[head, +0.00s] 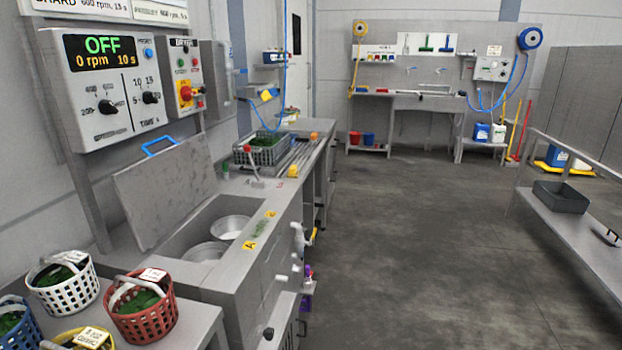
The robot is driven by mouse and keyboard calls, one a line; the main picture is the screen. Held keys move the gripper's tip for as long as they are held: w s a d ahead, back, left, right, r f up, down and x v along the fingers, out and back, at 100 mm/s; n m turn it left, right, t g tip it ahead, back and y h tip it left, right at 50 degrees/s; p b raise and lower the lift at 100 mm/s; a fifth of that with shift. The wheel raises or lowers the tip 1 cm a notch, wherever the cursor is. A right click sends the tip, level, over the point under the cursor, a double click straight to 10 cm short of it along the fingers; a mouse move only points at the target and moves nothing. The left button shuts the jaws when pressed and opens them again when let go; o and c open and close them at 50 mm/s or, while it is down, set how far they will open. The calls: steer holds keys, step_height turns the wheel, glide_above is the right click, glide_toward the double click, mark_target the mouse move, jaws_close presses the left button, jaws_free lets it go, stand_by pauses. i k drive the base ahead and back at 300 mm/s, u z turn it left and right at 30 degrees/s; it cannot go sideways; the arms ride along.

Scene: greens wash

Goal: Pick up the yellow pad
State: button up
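I cannot single out the yellow pad with certainty. A small yellow item (269,94) sits in a holder on the left wall, above the far end of the counter; it is too small to tell whether it is a pad. Another small yellow piece (314,234) shows at the counter's front side, beside white fittings. Several small coloured items (382,50), some of them yellowish, stand on the far wall's shelf. My gripper is not in view.
An open-lidded sink (190,232) holds metal bowls. Baskets of greens, one white (62,290) and one red (142,315), stand at the near left. A steel bench (575,232) bears a grey tray (561,197). The middle floor (410,240) is clear.

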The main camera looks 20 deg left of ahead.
mark_target(294, 173)
steer(key=z, duration=0.2)
steer(key=i, duration=1.95)
steer(key=u, duration=0.45)
steer(key=i, duration=1.05)
steer(key=u, duration=1.25)
steer(key=i, duration=0.95)
steer(key=u, duration=0.55)
